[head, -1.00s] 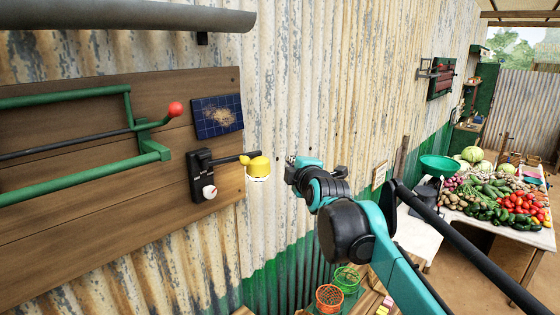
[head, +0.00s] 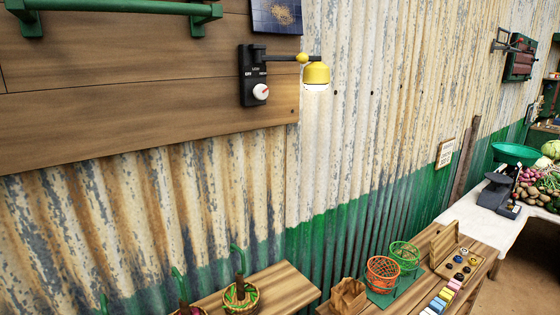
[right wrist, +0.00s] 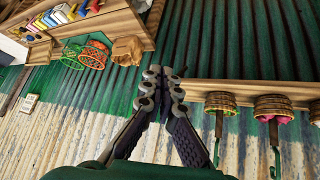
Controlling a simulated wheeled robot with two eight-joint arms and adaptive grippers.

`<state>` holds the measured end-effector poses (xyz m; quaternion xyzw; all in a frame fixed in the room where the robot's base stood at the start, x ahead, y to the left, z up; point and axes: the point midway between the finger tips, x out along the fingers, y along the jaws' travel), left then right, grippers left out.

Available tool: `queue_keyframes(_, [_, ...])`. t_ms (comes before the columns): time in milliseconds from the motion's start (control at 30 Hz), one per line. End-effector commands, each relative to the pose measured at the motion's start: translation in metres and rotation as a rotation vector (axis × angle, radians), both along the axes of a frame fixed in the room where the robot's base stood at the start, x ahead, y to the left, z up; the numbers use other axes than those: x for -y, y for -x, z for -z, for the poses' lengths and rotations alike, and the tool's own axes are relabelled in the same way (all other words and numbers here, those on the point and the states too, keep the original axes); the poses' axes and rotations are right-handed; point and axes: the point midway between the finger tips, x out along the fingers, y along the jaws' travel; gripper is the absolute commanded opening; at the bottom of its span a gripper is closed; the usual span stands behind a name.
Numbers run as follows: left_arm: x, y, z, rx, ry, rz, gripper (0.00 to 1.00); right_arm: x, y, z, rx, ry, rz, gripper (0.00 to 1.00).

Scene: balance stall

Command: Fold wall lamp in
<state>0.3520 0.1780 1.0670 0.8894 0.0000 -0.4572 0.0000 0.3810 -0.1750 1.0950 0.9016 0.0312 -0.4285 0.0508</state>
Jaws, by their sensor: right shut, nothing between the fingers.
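The wall lamp (head: 316,74) has a yellow shade on a short dark arm (head: 290,57) that sticks out to the right from a black wall plate (head: 254,76). The plate carries a white dial (head: 261,91) with OFF lettering beside it. The lamp is lit. No gripper shows in the head view. In the right wrist view my right gripper (right wrist: 168,72) is shut and empty, with the corrugated wall and shelves beyond it. The lamp does not show in that view. My left gripper is in neither view.
A wooden board (head: 150,110) with a green rail (head: 120,10) backs the plate. Below are a shelf with baskets (head: 240,296), wire baskets (head: 382,276) and a tray of small items (head: 458,264). The wall around the lamp's right side is clear.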

Motion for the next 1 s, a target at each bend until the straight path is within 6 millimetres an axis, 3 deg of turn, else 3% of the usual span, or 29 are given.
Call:
queue_keyframes(33, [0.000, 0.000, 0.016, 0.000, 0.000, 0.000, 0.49, 0.001, 0.010, 0.026, -0.020, -0.019, 0.030, 0.00])
queue_keyframes(200, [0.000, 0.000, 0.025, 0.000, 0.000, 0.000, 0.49, 0.003, 0.027, 0.053, -0.060, -0.058, 0.097, 0.00])
queue_keyframes(367, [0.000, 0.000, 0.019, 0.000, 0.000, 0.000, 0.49, 0.003, 0.027, 0.046, -0.060, -0.063, 0.103, 0.00])
queue_keyframes(467, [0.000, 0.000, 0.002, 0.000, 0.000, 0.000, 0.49, 0.000, 0.016, 0.017, -0.034, -0.066, 0.093, 0.00])
queue_keyframes(567, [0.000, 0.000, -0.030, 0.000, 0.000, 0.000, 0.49, -0.005, -0.006, -0.039, 0.019, -0.070, 0.076, 0.00])
queue_keyframes(1000, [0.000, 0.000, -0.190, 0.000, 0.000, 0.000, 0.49, -0.043, -0.129, -0.351, 0.351, -0.107, -0.017, 0.00])
